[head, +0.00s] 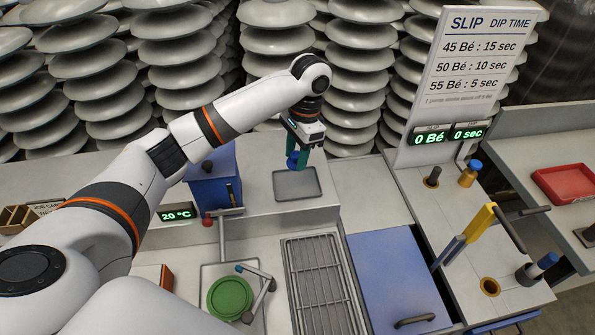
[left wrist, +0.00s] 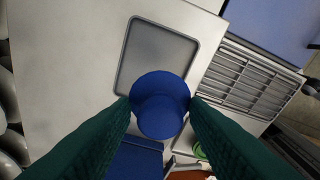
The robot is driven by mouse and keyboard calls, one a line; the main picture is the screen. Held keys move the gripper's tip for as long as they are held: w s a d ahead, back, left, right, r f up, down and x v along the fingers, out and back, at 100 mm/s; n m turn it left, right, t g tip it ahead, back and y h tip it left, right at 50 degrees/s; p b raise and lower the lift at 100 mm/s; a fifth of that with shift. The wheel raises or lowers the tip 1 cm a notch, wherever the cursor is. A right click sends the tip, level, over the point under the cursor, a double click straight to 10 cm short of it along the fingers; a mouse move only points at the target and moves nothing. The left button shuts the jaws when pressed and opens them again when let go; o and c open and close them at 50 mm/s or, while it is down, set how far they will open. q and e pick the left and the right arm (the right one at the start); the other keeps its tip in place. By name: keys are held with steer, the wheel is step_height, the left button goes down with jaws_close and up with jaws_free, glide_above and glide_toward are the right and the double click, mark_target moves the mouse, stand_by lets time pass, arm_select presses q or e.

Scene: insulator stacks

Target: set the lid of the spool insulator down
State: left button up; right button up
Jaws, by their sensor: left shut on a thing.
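My left gripper (head: 299,150) is shut on a round blue lid with a knob (head: 292,161), high at the back of the bench. In the left wrist view the blue lid (left wrist: 160,88) sits between my two dark green fingertips (left wrist: 160,112). A shallow grey tray (head: 297,185) lies on the bench just below and in front of the gripper. The lid looks apart from the tray, but the exact gap cannot be told. In the left wrist view the tray (left wrist: 157,57) shows beyond the lid. My right gripper is not in view.
A blue box (head: 213,182) stands left of the tray. In front are a round green piece (head: 230,297), a metal grate (head: 318,285) and a blue panel (head: 397,280). A sign (head: 468,75) rises at right. Stacked grey discs (head: 365,85) line the back.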

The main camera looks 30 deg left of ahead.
mark_target(294, 184)
arm_select(q)
steer(key=shift+w+a+r, duration=0.25)
steer(key=shift+w+r, duration=0.1)
steer(key=shift+w, duration=0.15)
steer(key=shift+a+f, duration=0.1)
steer(key=shift+f, duration=0.15)
step_height(294, 184, down, 3)
steer(key=shift+s+f+p, duration=0.1)
steer(key=shift+f+p, duration=0.1)
steer(key=shift+p, duration=0.2)
steer(key=shift+f+p, duration=0.35)
steer(key=shift+f, duration=2.4)
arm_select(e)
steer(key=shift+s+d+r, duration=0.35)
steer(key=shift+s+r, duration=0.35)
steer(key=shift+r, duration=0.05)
arm_select(q)
steer(key=o, duration=0.9)
steer(key=shift+o, duration=0.2)
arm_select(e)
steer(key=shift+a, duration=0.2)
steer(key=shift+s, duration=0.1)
